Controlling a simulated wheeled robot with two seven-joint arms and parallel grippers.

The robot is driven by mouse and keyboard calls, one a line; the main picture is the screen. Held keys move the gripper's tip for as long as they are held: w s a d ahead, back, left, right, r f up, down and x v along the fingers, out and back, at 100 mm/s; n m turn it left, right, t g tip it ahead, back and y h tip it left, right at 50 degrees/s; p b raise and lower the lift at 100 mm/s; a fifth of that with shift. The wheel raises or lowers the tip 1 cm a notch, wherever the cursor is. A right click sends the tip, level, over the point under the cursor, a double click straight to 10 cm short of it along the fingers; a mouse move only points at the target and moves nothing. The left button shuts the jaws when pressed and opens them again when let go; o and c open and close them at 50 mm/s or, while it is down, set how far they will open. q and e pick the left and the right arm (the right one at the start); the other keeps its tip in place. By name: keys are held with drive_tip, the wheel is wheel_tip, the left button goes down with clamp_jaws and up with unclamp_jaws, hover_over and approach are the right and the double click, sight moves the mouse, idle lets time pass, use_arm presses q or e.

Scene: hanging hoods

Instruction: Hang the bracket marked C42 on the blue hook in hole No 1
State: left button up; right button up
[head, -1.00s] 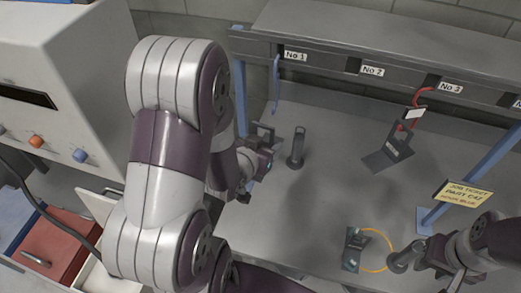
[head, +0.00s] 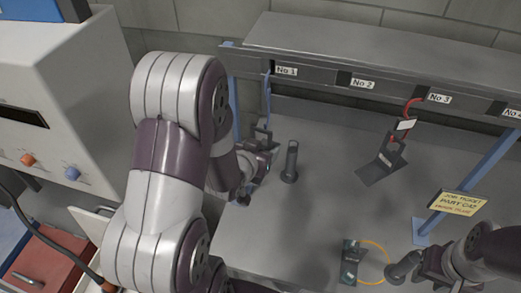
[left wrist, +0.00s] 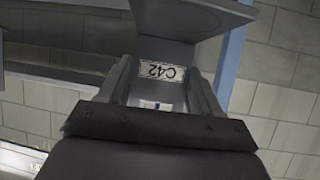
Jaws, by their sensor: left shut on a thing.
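The bracket marked C42 (head: 263,137) is a dark grey angled piece. In the left wrist view its white C42 label (left wrist: 160,71) shows upside down between the fingers. My left gripper (head: 256,163) is shut on it, above the left part of the bench. The blue hook (head: 267,92) hangs from the rail beside the No 1 label (head: 287,71). Its lower end is close to the bracket's top in the head view; I cannot tell whether they touch. My right gripper (head: 424,266) is low at the right; its fingers are unclear.
A red hook (head: 411,104) near No 3 carries another dark bracket (head: 381,168). A dark post (head: 290,162) stands right of my left gripper. A dark part (head: 351,262) and an orange ring (head: 375,246) lie at the front. A yellow job ticket (head: 459,203) is at the right.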

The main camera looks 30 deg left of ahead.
sight(266, 141)
use_arm(q)
drive_tip(key=shift+w+r, duration=0.1)
drive_tip(key=shift+w, duration=0.1)
drive_tip(key=shift+w+a, duration=0.15)
drive_tip(key=shift+w, duration=0.4)
drive_tip(key=shift+w+a, duration=0.15)
drive_tip(key=shift+w, duration=0.35)
drive_tip(key=shift+w+a+b, duration=0.2)
drive_tip(key=shift+w, duration=0.55)
drive_tip(key=shift+w+a+b, duration=0.15)
drive_tip(key=shift+w+a, duration=0.05)
drive_tip(key=shift+w, duration=0.5)
drive_tip(key=shift+f+b, duration=1.35)
drive_tip(key=shift+f, duration=0.05)
drive_tip(key=o, duration=1.6)
drive_tip(key=shift+c, duration=0.2)
